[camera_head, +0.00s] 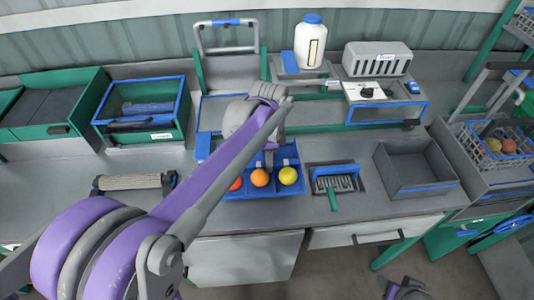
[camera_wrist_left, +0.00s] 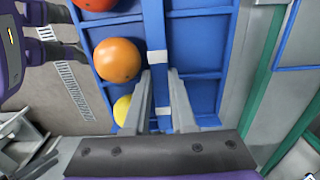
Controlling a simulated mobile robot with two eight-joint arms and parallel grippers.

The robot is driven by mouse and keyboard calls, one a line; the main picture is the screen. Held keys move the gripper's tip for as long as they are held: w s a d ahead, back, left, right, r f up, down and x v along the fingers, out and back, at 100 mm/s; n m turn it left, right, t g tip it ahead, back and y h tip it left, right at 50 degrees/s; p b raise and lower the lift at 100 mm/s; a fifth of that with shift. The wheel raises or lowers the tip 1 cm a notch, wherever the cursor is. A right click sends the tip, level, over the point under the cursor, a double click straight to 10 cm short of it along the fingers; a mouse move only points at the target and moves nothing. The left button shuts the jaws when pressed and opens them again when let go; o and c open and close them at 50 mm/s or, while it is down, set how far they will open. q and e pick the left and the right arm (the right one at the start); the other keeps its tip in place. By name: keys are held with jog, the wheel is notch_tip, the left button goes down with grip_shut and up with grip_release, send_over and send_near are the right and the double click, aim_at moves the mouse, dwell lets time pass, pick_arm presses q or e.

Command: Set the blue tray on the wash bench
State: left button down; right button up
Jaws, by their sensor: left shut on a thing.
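The blue tray (camera_head: 289,156) is divided into compartments and carries an orange fruit (camera_head: 260,177), a yellow one (camera_head: 288,175) and a red one (camera_head: 236,184) along its near side. My left gripper (camera_wrist_left: 158,88) is shut on the tray's blue centre bar, beside a white band. In the head view my left arm covers the tray's left part and the grip. The tray is over the front of the grey bench top (camera_head: 350,208); I cannot tell whether it touches the bench. A dark grey part at the bottom edge may be my right gripper (camera_head: 406,290); its jaws are unclear.
A brush in a blue-edged holder (camera_head: 336,184) and an open grey bin (camera_head: 415,168) stand right of the tray. A roller (camera_head: 130,182) and green bins (camera_head: 146,110) are left. Behind are a white jar (camera_head: 310,45) and a scale (camera_head: 383,92). Floor shows in front.

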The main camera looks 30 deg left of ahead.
pick_arm(q)
notch_tip(320, 180, down, 4)
jog(key=shift+f+b, duration=0.1)
jog(key=shift+b, duration=1.05)
jog(key=shift+f+b, duration=0.9)
jog(key=shift+f, duration=0.55)
pick_arm(e)
jog(key=shift+s+f, duration=0.25)
jog(key=shift+f, duration=0.65)
jog(key=shift+s+f, duration=0.25)
jog(key=shift+f, duration=0.6)
jog(key=shift+s+f, duration=0.25)
jog(key=shift+f, duration=0.65)
pick_arm(q)
jog(key=shift+f+b, duration=0.35)
jog(key=shift+f, duration=0.2)
pick_arm(e)
jog(key=shift+f, duration=0.4)
pick_arm(q)
jog(key=c, duration=0.7)
grip_release()
jog(key=shift+c, duration=1.4)
pick_arm(e)
jog(key=shift+r, duration=0.1)
